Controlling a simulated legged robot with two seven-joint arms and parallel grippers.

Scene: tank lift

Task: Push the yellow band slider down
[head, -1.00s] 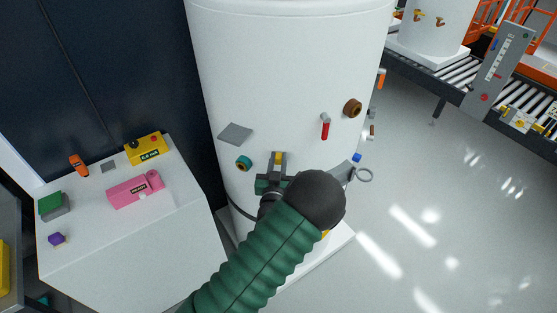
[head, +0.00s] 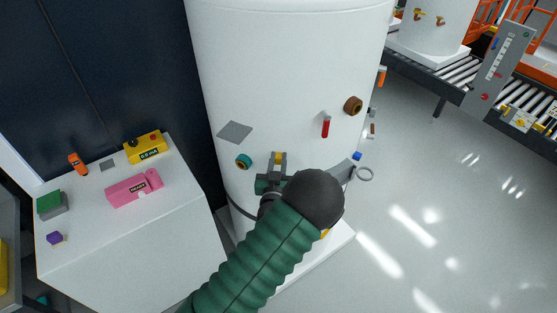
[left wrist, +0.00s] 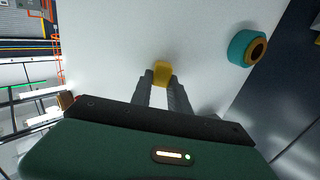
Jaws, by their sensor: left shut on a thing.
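The yellow band slider (head: 278,157) is on the front of the white tank (head: 290,60), partly hidden by my left gripper. My left gripper (head: 277,168) is at the tank, shut on the yellow slider, with the green arm coming from below. In the left wrist view the slider (left wrist: 162,70) shows as a yellow block between the tips of the two dark fingers (left wrist: 162,82). My right gripper is not in view.
A teal ring fitting (head: 243,162) sits left of the slider on the tank. A red-handled valve (head: 325,126) and a brown fitting (head: 352,106) are up to the right. A white cabinet (head: 130,245) with a pink box (head: 130,190) and a yellow box (head: 146,147) stands at left.

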